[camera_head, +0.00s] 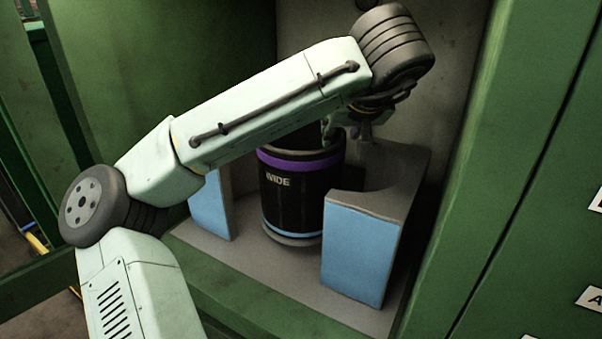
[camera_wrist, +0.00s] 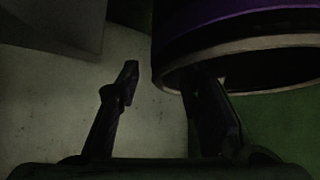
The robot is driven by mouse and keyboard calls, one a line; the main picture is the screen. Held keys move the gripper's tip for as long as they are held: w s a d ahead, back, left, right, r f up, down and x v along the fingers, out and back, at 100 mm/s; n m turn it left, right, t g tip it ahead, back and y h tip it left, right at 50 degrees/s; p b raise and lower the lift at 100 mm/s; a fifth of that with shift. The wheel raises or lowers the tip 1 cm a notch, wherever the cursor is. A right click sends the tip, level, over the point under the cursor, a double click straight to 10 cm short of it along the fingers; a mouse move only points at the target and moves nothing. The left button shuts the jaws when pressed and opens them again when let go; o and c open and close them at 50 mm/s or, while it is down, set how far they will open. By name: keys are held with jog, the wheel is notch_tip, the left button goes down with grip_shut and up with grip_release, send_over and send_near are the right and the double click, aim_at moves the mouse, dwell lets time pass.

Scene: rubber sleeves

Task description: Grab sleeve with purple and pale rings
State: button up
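The sleeve (camera_head: 292,200) is a black cylinder with a purple ring near its top, a pale blue ring near its bottom and the pale word "WIDE". It stands upright between the blue-faced blocks of a holder, its top partly hidden by my arm. In the wrist view, its rim and purple band (camera_wrist: 240,22) fill the upper right. My gripper (camera_wrist: 168,76) is open, with its fingers apart. The left finger is outside the sleeve, and the right finger overlaps the dark opening and seems to reach inside. In the head view, my gripper (camera_head: 350,125) is at the sleeve's top right edge, partly hidden.
The holder's right block (camera_head: 362,250) stands close to the sleeve, with its left block (camera_head: 211,208) on the other side. They sit on a grey shelf inside a green cabinet (camera_head: 490,150). The cabinet walls enclose the space at left and right.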

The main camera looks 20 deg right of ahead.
jog(key=shift+c, duration=0.5)
grip_shut()
jog(key=shift+r, duration=0.1)
dwell(0.4)
